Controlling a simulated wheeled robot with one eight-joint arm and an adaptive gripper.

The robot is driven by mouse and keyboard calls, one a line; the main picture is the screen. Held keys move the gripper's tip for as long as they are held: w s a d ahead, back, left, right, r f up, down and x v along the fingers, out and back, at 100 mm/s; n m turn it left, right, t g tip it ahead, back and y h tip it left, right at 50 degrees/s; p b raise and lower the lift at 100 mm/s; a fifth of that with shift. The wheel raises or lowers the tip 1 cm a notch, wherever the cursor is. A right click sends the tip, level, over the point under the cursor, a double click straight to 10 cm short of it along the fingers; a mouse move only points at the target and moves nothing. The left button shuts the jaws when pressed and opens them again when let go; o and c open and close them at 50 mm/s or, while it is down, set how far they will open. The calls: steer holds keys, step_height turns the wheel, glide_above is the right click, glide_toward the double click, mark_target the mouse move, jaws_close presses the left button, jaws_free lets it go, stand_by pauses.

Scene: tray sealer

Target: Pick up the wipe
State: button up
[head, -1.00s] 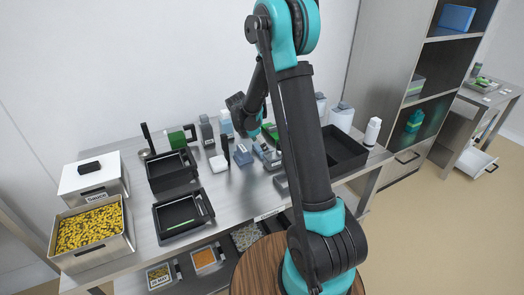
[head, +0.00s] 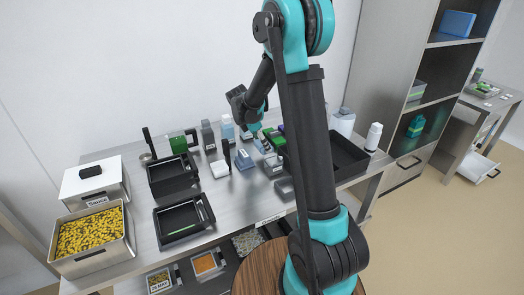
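A small white flat piece (head: 219,168) lies on the steel table, right of the black trays; it may be the wipe, but it is too small to be sure. My gripper (head: 260,142) is at the end of my bent arm, over the back middle of the table among bottles and small boxes. It is right of the white piece and apart from it. Its fingers are small and blend with the objects behind, so I cannot tell whether they are open or hold anything.
Two black trays (head: 184,219) stand at the left, beside a steel bin of yellow-black pieces (head: 92,237) and a white-lidded box (head: 92,180). Bottles (head: 208,136) line the back. A larger black tray (head: 348,160) is at the right. The table's front middle is clear.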

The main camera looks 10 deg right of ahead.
step_height(320, 180, up, 16)
steer(key=shift+f, duration=0.25)
